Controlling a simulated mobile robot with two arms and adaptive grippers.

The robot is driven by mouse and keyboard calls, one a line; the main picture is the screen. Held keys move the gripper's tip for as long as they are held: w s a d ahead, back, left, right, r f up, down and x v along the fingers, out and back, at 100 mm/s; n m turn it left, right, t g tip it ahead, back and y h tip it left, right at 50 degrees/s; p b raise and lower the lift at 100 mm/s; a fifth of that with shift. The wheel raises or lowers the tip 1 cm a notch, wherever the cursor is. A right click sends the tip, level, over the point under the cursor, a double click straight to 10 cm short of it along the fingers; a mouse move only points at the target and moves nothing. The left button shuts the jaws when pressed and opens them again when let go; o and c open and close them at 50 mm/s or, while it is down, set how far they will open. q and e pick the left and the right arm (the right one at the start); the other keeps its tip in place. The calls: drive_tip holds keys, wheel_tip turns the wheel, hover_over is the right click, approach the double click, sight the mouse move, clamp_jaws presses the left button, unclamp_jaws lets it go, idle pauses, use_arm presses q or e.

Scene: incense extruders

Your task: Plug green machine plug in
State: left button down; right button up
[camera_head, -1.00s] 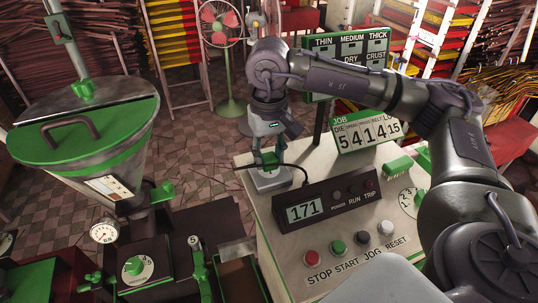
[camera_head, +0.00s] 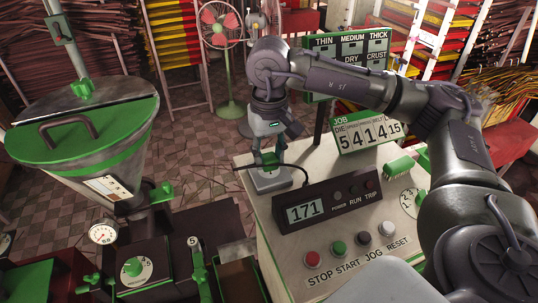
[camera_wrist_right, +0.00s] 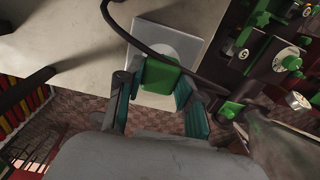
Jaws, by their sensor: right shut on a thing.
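The green plug (camera_wrist_right: 161,77) is between the fingers of my right gripper (camera_wrist_right: 158,90), which is shut on it. A black cable (camera_wrist_right: 143,41) runs from the plug in an arc; it also shows in the head view (camera_head: 296,167). In the head view my right gripper (camera_head: 268,158) points down over a pale grey socket box (camera_head: 270,182) on the corner of the control desk. The box's face (camera_wrist_right: 186,49) shows partly behind the plug in the right wrist view. Whether the plug sits in the socket or just above it, I cannot tell. My left gripper is not in view.
A black display box (camera_head: 318,203) reading 171 stands beside the socket box on the desk (camera_head: 265,232). A row of buttons (camera_head: 338,247) lies in front. The JOB counter board (camera_head: 368,132) stands behind. A green hopper machine (camera_head: 84,125) is at left.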

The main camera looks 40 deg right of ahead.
sight(269, 156)
idle(0.9)
drive_tip(key=shift+f+b, duration=0.65)
drive_tip(key=shift+b, duration=0.25)
drive_tip(key=o, duration=1.1)
drive_tip(key=shift+r, duration=0.1)
drive_tip(key=shift+o, duration=0.2)
wheel_tip(269, 156, up, 12)
